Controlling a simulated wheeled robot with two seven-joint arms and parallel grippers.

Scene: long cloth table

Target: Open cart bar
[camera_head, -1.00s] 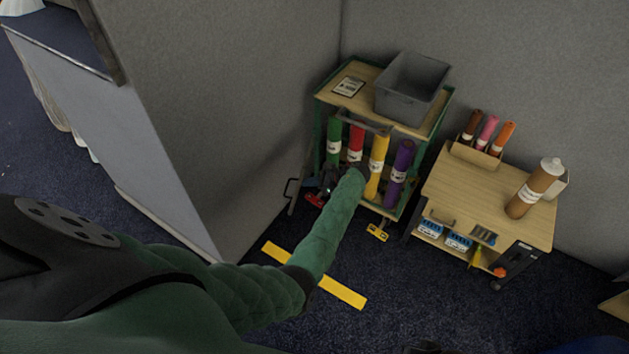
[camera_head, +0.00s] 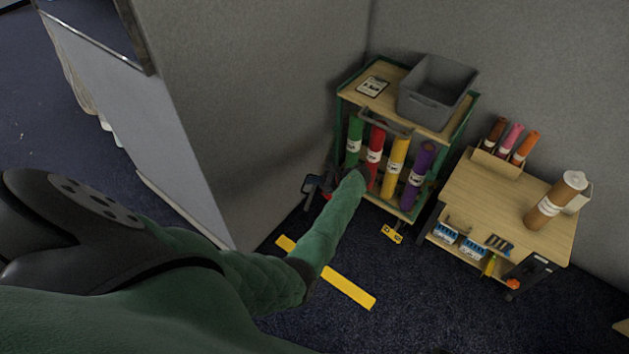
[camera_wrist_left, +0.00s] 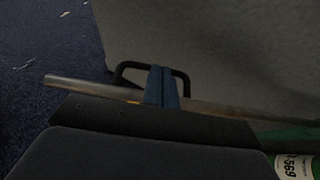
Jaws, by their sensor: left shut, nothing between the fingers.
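The cart (camera_head: 449,132) has a green frame and wood top, and stands against the wall, with coloured rolls upright inside. A dark U-shaped bar (camera_head: 385,122) runs across its upper front. In the left wrist view a slim grey metal bar (camera_wrist_left: 78,86) runs across, with its free end at left. My left gripper (camera_head: 314,185) is at the cart's lower left side, partly hidden by my arm. Its blue fingers (camera_wrist_left: 162,84) are shut and empty, crossing in front of the metal bar; contact is unclear. A black loop handle (camera_wrist_left: 128,68) shows behind them. My right gripper is out of view.
A grey bin (camera_head: 432,90) and a labelled card sit on the cart. A wooden side table (camera_head: 480,190) with a brown roll stands to the right. A grey partition (camera_head: 250,110) rises left of the cart. Yellow floor tape (camera_head: 345,288) crosses open dark carpet.

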